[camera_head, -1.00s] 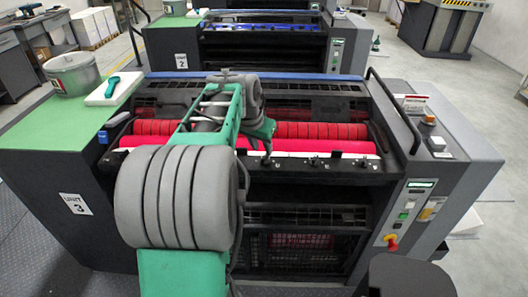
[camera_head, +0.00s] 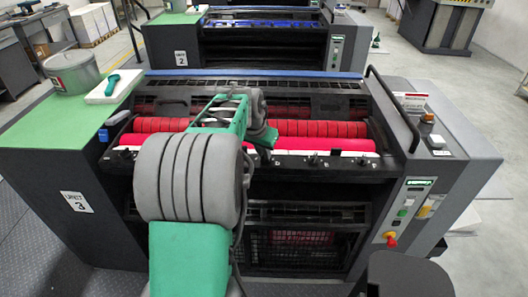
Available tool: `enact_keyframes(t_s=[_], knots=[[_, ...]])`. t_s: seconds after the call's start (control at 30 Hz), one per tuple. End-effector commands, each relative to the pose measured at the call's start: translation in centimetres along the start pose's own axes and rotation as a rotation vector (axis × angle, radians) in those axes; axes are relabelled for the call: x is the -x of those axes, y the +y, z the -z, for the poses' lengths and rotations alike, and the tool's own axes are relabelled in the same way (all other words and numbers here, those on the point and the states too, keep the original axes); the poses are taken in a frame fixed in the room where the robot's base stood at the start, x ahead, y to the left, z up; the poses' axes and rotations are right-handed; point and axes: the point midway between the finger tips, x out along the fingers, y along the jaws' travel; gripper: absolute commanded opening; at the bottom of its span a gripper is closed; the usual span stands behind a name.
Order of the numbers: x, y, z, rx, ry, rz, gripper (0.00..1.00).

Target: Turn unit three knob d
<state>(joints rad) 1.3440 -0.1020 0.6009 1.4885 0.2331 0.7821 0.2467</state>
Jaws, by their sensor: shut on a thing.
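Unit three (camera_head: 76,202) is the near dark press, marked by a white "UNIT 3" label. A pale strip (camera_head: 325,154) runs along its front below the red rollers (camera_head: 322,129). Several small dark knobs (camera_head: 312,159) stand in a row on that strip. My gripper (camera_head: 264,157) is at the strip, left of the visible right-hand knobs, small and partly hidden by my green and grey arm. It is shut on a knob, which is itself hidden. I cannot read any knob letters.
A black handrail (camera_head: 396,112) curves at the right of the rollers. A control panel (camera_head: 409,208) with a red knob (camera_head: 391,239) is on the right front. A grey bucket (camera_head: 72,72) and a white tray (camera_head: 115,87) stand on the green left top. Unit two (camera_head: 181,58) is behind.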

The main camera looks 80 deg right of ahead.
Motion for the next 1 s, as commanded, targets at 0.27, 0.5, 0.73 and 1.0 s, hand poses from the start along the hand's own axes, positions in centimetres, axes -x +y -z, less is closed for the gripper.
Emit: enact_keyframes(t_s=[0.27,0.5,0.73,1.0], knots=[[0.02,0.0,-0.01,0.0,0.0,0.0,0.0],[0.01,-0.03,-0.02,-0.008,-0.001,-0.003,0.0],[-0.05,-0.13,-0.06,-0.07,-0.002,-0.029,0.0],[-0.1,-0.32,-0.03,-0.247,-0.001,-0.103,0.0]])
